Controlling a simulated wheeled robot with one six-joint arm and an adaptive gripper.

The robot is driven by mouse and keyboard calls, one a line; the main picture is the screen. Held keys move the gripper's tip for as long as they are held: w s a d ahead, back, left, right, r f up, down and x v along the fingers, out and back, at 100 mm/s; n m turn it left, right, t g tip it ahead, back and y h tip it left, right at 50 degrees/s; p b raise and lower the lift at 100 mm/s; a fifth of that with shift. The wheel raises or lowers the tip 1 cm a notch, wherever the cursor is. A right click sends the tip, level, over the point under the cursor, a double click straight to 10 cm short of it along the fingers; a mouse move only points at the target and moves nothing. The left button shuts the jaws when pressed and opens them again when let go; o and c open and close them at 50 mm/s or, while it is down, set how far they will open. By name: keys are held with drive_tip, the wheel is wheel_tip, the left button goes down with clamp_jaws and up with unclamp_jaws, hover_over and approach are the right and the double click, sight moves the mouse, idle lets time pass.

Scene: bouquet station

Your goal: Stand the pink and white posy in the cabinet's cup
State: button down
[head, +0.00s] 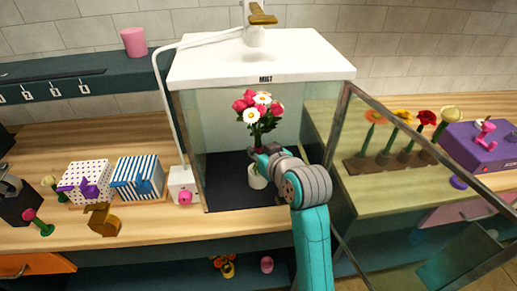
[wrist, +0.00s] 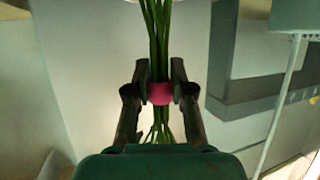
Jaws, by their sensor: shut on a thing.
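The pink and white posy (head: 258,107) is upright inside the glass-sided cabinet (head: 262,68), its blooms above my gripper (head: 262,153). In the wrist view my gripper (wrist: 160,92) is shut on the pink band (wrist: 160,94) around the posy's green stems (wrist: 157,35). The white cup (head: 257,178) stands on the cabinet's dark floor, just below my gripper and partly hidden by my arm. My arm hides the lower stem ends in the head view, so I cannot tell whether they are inside the cup.
The cabinet's glass door (head: 400,185) stands open to the right of my arm. A white box with a pink knob (head: 185,197) is at the cabinet's left. Striped (head: 138,177) and dotted (head: 86,183) boxes stand further left. A flower rack (head: 395,158) shows at the right.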

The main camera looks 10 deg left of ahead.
drive_tip(key=shift+f, duration=1.7)
idle(1.3)
drive_tip(key=c, duration=0.9)
unclamp_jaws()
drive_tip(key=shift+c, duration=0.2)
drive_tip(key=shift+o, duration=0.3)
drive_tip(key=o, duration=0.5)
drive_tip(key=shift+v, duration=4.5)
drive_tip(key=shift+f, duration=0.1)
